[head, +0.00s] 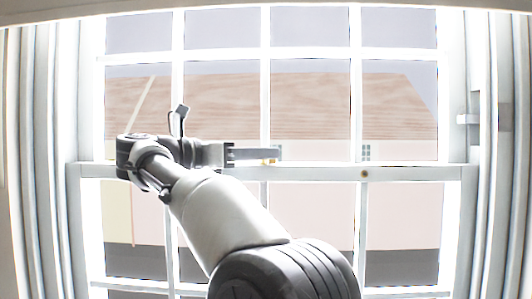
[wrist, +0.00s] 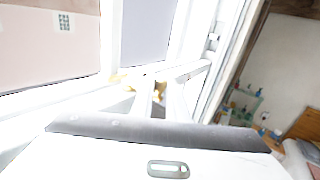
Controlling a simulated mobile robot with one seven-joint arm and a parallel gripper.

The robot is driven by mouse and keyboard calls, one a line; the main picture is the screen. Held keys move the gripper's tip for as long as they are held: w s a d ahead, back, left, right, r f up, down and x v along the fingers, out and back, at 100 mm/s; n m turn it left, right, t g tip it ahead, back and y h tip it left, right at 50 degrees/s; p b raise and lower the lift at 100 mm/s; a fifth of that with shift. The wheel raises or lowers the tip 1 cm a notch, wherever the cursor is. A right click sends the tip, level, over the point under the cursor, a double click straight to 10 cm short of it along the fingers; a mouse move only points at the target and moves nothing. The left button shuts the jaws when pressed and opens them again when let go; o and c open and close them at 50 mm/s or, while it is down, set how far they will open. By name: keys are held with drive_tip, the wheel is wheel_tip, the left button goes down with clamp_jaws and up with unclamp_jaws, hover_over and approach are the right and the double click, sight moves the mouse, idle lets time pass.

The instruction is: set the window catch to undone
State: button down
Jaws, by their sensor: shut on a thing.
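The sash window (head: 317,171) fills the head view, with a white meeting rail across its middle. The brass window catch (head: 269,162) shows as a small yellow piece on that rail, at the tip of my gripper (head: 276,154). In the wrist view, brass parts of the catch (wrist: 121,79) show beside and between the pale fingers of my gripper (wrist: 160,88). The fingers are shut on the catch. Glare and the fingers hide much of it, so I cannot tell which way its lever is turned.
A small round brass fitting (head: 363,174) sits on the rail to the right. White window frame sides and glazing bars surround the arm. A white bracket (head: 467,119) stands out at the right frame. The wrist view shows a shelf with small items (wrist: 250,115) in the room.

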drive_tip(key=shift+a+r+g, duration=0.1)
drive_tip(key=shift+g, duration=0.3)
drive_tip(key=c, duration=1.7)
unclamp_jaws()
drive_tip(key=shift+c, duration=0.2)
